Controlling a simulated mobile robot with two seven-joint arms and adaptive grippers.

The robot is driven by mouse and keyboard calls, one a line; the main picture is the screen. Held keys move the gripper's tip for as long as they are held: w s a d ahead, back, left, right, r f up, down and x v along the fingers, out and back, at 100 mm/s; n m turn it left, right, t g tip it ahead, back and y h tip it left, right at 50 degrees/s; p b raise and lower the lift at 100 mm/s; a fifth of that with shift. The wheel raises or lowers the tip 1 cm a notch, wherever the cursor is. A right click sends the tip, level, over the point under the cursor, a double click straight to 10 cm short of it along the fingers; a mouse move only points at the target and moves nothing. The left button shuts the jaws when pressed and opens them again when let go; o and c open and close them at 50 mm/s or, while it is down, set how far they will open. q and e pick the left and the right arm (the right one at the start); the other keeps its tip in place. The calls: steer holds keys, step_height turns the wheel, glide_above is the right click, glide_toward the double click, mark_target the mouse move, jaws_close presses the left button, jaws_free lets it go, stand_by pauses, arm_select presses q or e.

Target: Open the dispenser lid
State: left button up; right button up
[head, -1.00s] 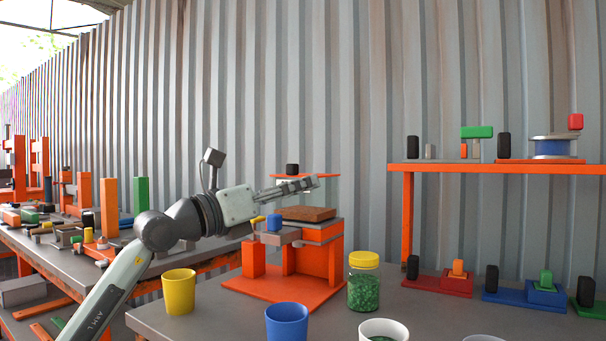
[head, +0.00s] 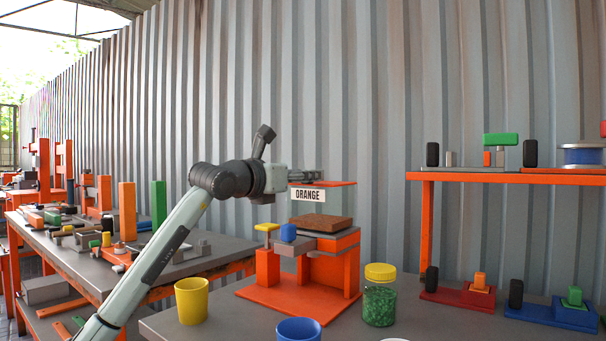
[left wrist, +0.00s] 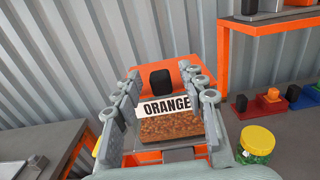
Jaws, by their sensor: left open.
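The dispenser is an orange stand (head: 345,270) on the grey bench, with a brown slab-like top (head: 321,222). A thin orange plate (head: 335,184) with a white "ORANGE" label (head: 308,195) sits above it; I cannot tell whether this plate is the lid. In the left wrist view a black knob (left wrist: 161,79) stands on the orange plate (left wrist: 183,80), behind the label (left wrist: 165,107). My left gripper (head: 306,175) is open at the plate's height. In the left wrist view its fingers (left wrist: 162,72) spread either side of the knob and label. Contact is unclear. The knob is hidden in the head view.
A yellow cup (head: 192,302), a blue cup (head: 299,330) and a yellow-capped jar of green pellets (head: 380,305) stand around the dispenser. An orange shelf (head: 520,178) stands at right. The corrugated wall (head: 350,90) is close behind.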

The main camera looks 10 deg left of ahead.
arm_select(q)
jaws_close()
stand_by(0.3)
